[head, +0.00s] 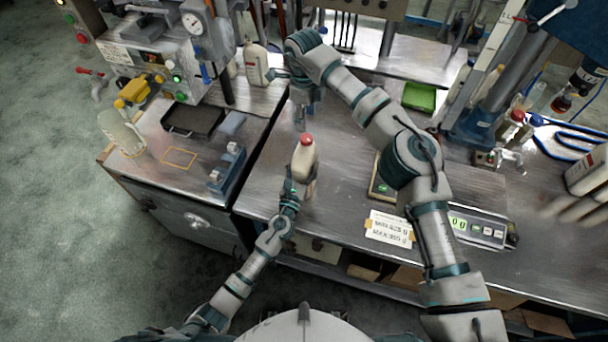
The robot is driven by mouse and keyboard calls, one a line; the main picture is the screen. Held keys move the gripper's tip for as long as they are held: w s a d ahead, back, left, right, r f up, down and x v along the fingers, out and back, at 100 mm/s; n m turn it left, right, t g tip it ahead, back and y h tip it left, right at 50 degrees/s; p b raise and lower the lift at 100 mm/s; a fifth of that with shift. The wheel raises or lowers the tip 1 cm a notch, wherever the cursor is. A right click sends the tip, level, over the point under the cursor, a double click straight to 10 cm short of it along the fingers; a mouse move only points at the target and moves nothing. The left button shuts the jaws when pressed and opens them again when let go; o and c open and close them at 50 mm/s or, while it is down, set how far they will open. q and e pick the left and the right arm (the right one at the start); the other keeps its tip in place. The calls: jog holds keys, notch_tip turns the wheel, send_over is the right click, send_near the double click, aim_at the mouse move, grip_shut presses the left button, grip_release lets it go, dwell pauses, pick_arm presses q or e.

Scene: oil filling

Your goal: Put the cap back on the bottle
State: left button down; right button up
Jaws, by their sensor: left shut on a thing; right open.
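A pale bottle (303,167) stands upright or nearly so over the middle of the metal bench. A red cap (307,139) sits at its top; I cannot tell how tightly it is seated. My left gripper (294,190) is shut on the bottle's lower part from the near side. My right gripper (301,122) is open and empty, pointing down just beyond the cap in the picture. The gap between it and the cap is hard to judge.
A black tray (193,120), a blue holder (227,168) and a clear jar (121,132) stand on the left cabinet. Another pale bottle (255,64) stands behind. A scale display (478,229), a label card (389,229) and a green tray (419,97) lie right.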

aim_at(307, 137)
jog(key=shift+r+n, duration=0.1)
jog(key=shift+n, duration=0.4)
jog(key=shift+d+f, duration=0.1)
jog(key=shift+f, duration=3.95)
grip_shut()
jog(key=shift+m, duration=0.3)
jog(key=shift+o, duration=0.6)
grip_release()
jog(key=shift+r, duration=0.1)
